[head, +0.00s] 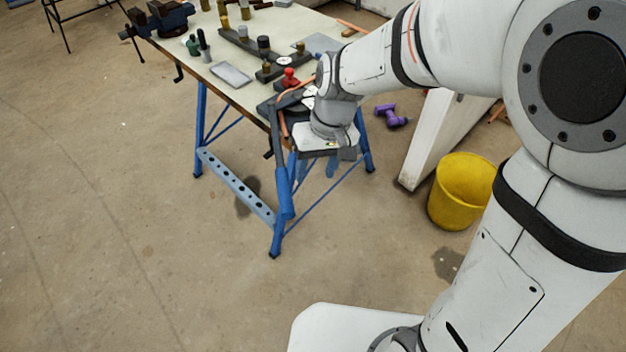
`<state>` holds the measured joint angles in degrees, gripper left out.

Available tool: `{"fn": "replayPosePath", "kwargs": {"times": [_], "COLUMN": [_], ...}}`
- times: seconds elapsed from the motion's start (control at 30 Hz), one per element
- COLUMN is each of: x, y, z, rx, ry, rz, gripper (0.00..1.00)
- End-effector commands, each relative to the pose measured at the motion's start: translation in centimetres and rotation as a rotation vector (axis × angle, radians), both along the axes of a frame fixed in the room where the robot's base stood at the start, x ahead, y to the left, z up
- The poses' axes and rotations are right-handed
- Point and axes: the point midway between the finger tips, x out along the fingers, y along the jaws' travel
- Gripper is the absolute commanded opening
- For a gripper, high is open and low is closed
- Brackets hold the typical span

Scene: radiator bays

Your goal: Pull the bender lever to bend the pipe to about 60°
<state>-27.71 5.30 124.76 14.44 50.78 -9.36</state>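The pipe bender (268,108) sits on the near right corner of the workbench, partly hidden behind my wrist. Its lever (284,188), with a blue grip, points down and toward me past the bench edge. A copper pipe (296,88) runs at the bender, and a copper-coloured length (283,125) also shows beside the lever. The bend angle cannot be read. My gripper (328,160) is just right of the lever, below my wrist. Its fingers are mostly hidden, and I cannot tell if they touch the lever.
The workbench (232,97) has blue trestle legs and carries a vise (160,18), a red-knobbed part (290,77) and several small tools. A yellow bucket (460,192) and a purple tool (391,116) are on the right.

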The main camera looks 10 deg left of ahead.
Motion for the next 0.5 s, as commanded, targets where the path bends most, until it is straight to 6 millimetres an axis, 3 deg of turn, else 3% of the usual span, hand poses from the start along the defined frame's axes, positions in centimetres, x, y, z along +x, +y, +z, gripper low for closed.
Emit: {"fn": "replayPosePath", "kwargs": {"times": [0.13, 0.43, 0.5], "x": [0.1, 0.1, 0.1], "y": [-0.2, -0.2, -0.3], "z": [1.4, 1.6, 1.7], "rx": [0.0, 0.001, 0.001], "ry": [-0.001, 0.0, -0.001], "rz": [-0.001, 0.0, -0.002], "gripper": [0.49, 0.49, 0.43]}}
